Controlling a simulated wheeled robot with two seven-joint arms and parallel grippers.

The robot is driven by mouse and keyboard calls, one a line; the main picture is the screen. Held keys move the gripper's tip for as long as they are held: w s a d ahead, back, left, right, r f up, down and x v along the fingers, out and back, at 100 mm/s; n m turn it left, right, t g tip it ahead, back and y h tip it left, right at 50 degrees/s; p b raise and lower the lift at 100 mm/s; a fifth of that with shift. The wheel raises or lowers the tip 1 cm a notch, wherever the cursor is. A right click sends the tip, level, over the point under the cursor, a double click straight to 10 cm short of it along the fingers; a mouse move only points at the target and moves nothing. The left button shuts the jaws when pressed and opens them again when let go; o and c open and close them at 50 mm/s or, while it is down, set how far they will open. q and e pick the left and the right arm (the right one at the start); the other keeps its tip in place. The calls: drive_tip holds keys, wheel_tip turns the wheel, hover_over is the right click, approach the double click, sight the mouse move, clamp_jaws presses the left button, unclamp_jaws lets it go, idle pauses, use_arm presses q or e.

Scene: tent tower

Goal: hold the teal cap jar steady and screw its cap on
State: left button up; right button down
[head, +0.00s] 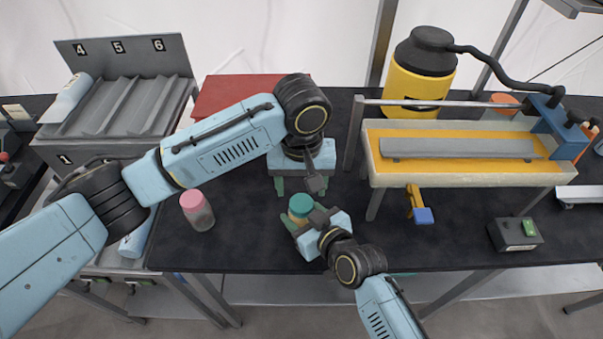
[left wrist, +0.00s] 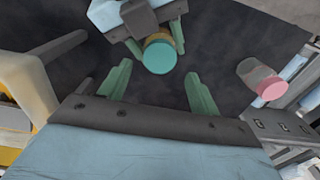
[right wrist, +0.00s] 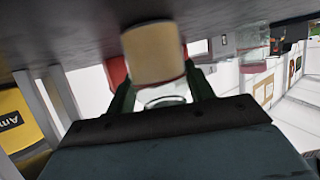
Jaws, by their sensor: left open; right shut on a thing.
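The teal cap jar (head: 300,217) stands upright near the middle of the table, tan inside, with its teal cap (head: 301,203) on top. I cannot tell how tight the cap sits. My right gripper (head: 303,225) is shut around the jar's body from the front right; the right wrist view shows the tan body (right wrist: 153,55) between its fingers. My left gripper (head: 294,188) is open and empty, pointing down behind the jar. In the left wrist view the cap (left wrist: 160,57) lies beyond the open green fingertips (left wrist: 158,78), apart from them.
A pink cap jar (head: 197,210) stands to the left. A frame with a tray (head: 470,180) and a yellow clamp (head: 415,203) are to the right. A red box (head: 215,96) lies behind my left arm. Dark table between the jars is clear.

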sight(301, 203)
use_arm(q)
drive_tip(key=shift+f, duration=2.4)
drive_tip(key=c, duration=1)
drive_tip(key=shift+m, duration=1.7)
drive_tip(key=o, duration=1.1)
drive_tip(key=shift+r, duration=2.25)
